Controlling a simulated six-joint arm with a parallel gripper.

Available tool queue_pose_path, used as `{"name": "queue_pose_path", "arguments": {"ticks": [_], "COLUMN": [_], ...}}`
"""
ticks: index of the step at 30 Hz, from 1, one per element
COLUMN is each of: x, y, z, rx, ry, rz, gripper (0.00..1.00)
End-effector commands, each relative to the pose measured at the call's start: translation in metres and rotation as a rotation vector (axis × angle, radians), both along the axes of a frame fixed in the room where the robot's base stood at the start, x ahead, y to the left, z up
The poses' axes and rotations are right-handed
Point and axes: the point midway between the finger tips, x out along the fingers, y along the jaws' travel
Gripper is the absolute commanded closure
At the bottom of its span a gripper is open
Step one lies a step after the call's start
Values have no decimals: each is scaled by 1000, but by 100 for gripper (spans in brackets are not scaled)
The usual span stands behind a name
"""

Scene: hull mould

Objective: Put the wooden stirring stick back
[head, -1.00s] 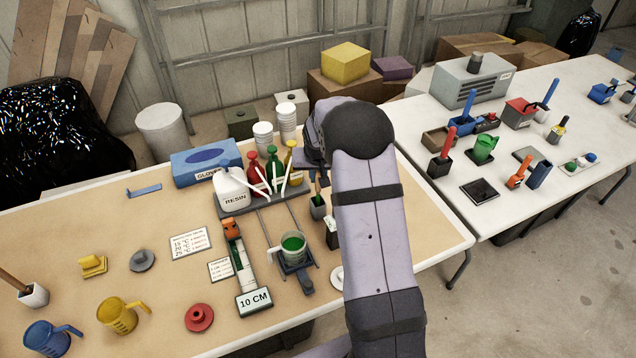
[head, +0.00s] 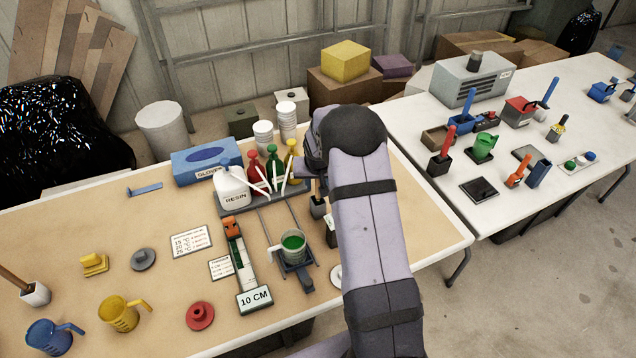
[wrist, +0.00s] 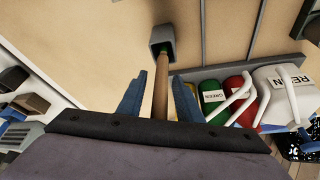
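The wooden stirring stick (wrist: 160,88) stands with its green-stained lower end in the mouth of a small grey square holder (wrist: 162,38). My gripper (wrist: 160,95) is open, with one blue finger on each side of the stick and a gap to both. The stick's upper end is hidden behind the gripper body. In the head view the grey holder (head: 317,208) is on the table right of the rails, and my arm hides most of the gripper. A clear cup of green liquid (head: 293,245) sits on a dark stand left of it.
Red, green and yellow bottles (head: 273,168) and a white resin jug (head: 233,188) stand close behind on a grey tray. A white-and-dark block (head: 332,233) is just in front of the holder. The table's left part has free room between a yellow jug (head: 120,314) and a red disc (head: 200,316).

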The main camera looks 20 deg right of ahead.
Motion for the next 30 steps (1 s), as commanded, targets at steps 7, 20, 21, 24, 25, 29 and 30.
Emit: {"name": "queue_pose_path", "arguments": {"ticks": [7,20,21,24,25,29,30], "x": [0,-17,-20,-26,-27,-34,-36], "y": [0,8,9,11,12,15,15], "z": [5,52,57,73,77,94,98], "rx": [0,-1,-1,-1,-1,0,0], "ry": [0,-5,-4,-5,-5,-3,-3], "rz": [0,0,0,1,1,0,-1], "gripper": [68,68,68,68,68,68,68]}}
